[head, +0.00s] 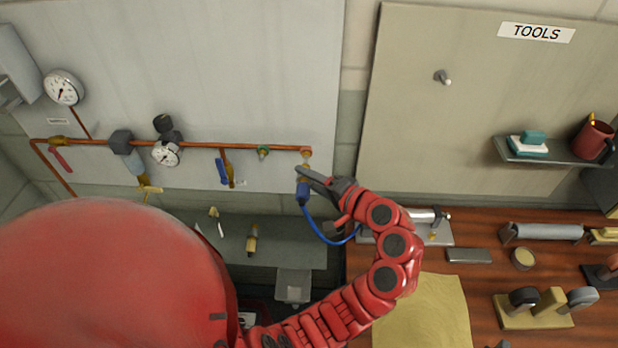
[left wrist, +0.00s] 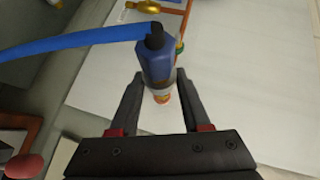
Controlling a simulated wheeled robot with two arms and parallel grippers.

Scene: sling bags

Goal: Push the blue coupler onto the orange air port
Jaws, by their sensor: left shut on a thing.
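The blue coupler (head: 303,194) is in my left gripper (head: 305,174), at the lower right of the wall panel, with a blue hose (head: 318,229) trailing from it. In the left wrist view the blue coupler (left wrist: 156,61) stands between the two dark fingers of my left gripper (left wrist: 161,80), which are shut on it. An orange ring (left wrist: 160,97) shows at its metal end; I cannot tell whether they touch. In the head view the orange air port (head: 306,151) is at the right end of the copper pipe, just above the gripper. My right gripper is not in view.
The copper pipe (head: 200,145) carries gauges (head: 166,154), a blue-handled valve (head: 222,171) and a green fitting (head: 263,152) left of the port. A wooden bench (head: 480,320) with several tools lies at right. A shelf (head: 555,157) holds a red mug (head: 593,139).

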